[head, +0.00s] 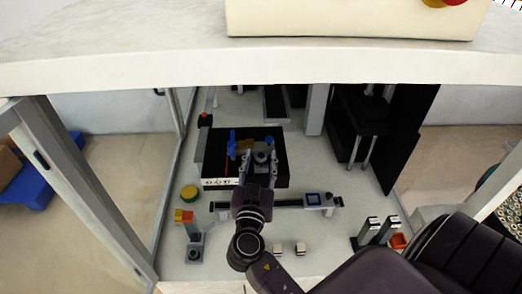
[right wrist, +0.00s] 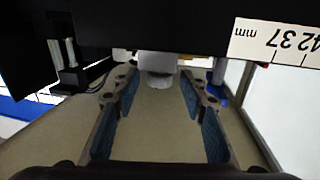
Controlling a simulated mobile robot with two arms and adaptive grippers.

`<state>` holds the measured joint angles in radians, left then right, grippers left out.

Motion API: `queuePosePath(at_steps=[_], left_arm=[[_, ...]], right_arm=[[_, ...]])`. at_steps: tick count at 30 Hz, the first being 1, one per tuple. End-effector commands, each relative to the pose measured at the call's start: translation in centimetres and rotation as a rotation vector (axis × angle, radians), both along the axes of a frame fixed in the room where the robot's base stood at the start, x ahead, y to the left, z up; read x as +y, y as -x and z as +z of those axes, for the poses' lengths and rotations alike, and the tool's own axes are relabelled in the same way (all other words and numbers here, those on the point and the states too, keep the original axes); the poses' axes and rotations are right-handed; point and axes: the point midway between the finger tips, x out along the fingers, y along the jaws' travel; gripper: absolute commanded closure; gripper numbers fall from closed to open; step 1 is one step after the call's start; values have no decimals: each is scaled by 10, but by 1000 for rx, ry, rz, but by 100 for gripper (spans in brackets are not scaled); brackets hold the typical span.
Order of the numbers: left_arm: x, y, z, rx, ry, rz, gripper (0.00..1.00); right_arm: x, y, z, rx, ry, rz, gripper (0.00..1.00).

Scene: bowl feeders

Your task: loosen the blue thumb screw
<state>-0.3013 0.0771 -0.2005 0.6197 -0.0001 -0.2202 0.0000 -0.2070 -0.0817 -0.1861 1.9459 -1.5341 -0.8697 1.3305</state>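A blue upright part (head: 232,143), which may be the blue thumb screw, stands on the black feeder unit (head: 225,168) in the head view. A second blue part (head: 271,136) shows just to its right; I cannot tell for certain which is the screw. My right gripper (head: 260,160) is over the black unit, right of the upright blue part. In the right wrist view my right gripper (right wrist: 160,88) is open, with a pale round cylinder (right wrist: 160,72) ahead between its fingertips. A blue post (right wrist: 219,76) shows beyond and outside the right-hand finger. My left gripper is not in view.
A black plate with a scale label (right wrist: 278,42) hangs close above the fingers. A rail (head: 285,204) crosses in front of the unit. A yellow round button (head: 190,192) and silver-topped blocks (head: 372,228) stand nearby. Frame posts and a white beam (head: 260,66) enclose the bench.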

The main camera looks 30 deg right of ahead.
Motion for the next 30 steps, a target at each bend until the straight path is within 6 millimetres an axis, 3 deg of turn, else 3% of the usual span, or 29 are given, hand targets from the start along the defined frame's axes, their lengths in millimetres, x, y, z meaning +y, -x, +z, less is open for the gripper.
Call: queuePosePath(at_steps=[13,23,30], left_arm=[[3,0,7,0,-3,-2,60],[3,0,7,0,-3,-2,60],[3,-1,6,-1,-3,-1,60]], right_arm=[[-10,-10,-1,2,-1,-1,62],[-9,-10,-1,2,-1,-1,98],[-10,-10,-1,1,0,12,100]])
